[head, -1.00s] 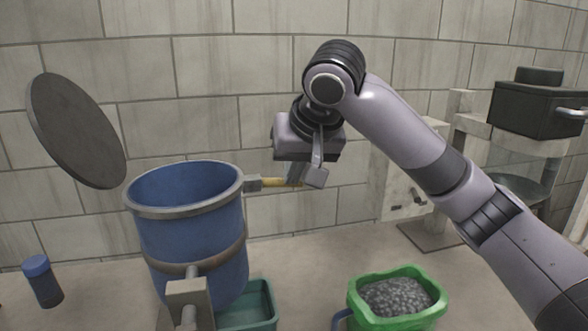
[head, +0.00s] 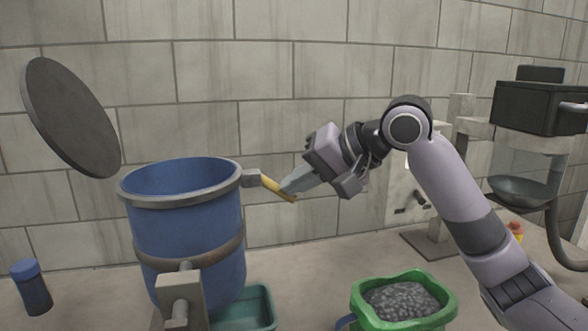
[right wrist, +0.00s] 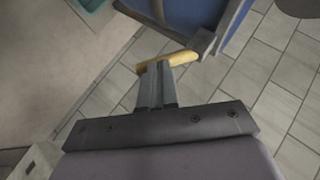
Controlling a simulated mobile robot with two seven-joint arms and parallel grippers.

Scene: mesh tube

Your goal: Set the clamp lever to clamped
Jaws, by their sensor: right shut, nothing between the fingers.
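The clamp lever (head: 279,188) has a yellow handle and a grey pivot block at the rim of the blue drum (head: 190,230). It points right and slopes down away from the rim. In the right wrist view the yellow lever (right wrist: 170,62) lies across the fingertips. My right gripper (head: 288,189) is shut and empty, with its fingertips at the lever's outer part, seemingly touching it. The shut fingers also show in the right wrist view (right wrist: 155,72). The round grey lid (head: 72,118) stands open, tilted up at the drum's left. My left gripper is not in view.
A green tub of grey gravel (head: 400,302) stands at the front right, and a teal bin (head: 250,308) is beneath the drum. A blue-capped bottle (head: 32,285) is at the left. A black box machine (head: 535,105) stands at the right. A block wall is behind.

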